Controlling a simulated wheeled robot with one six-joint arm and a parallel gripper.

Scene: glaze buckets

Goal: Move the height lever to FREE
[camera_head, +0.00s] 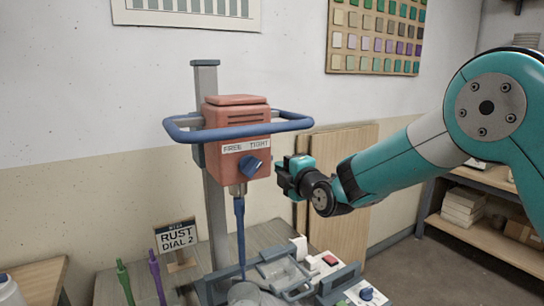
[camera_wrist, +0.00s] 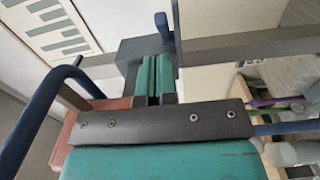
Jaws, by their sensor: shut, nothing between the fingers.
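The orange mixer head (camera_head: 235,115) rides on a grey post (camera_head: 206,78). Its front plate (camera_head: 246,146) reads FREE and TIGHT. The blue height lever (camera_head: 253,166) sits just below the plate, on the TIGHT side. My gripper (camera_head: 283,176) is right of the head, apart from the lever in the picture. In the wrist view my gripper (camera_wrist: 154,58) shows its teal fingers together with nothing between them, close to a dark grey block (camera_wrist: 130,62). A short blue piece (camera_wrist: 163,27) stands just beyond the fingertips; I cannot tell whether it is the lever.
A blue handlebar (camera_head: 190,135) loops around the head. A blue shaft (camera_head: 240,235) hangs below it toward a bucket (camera_head: 250,294). A control box with a red switch (camera_head: 330,260) sits lower right.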

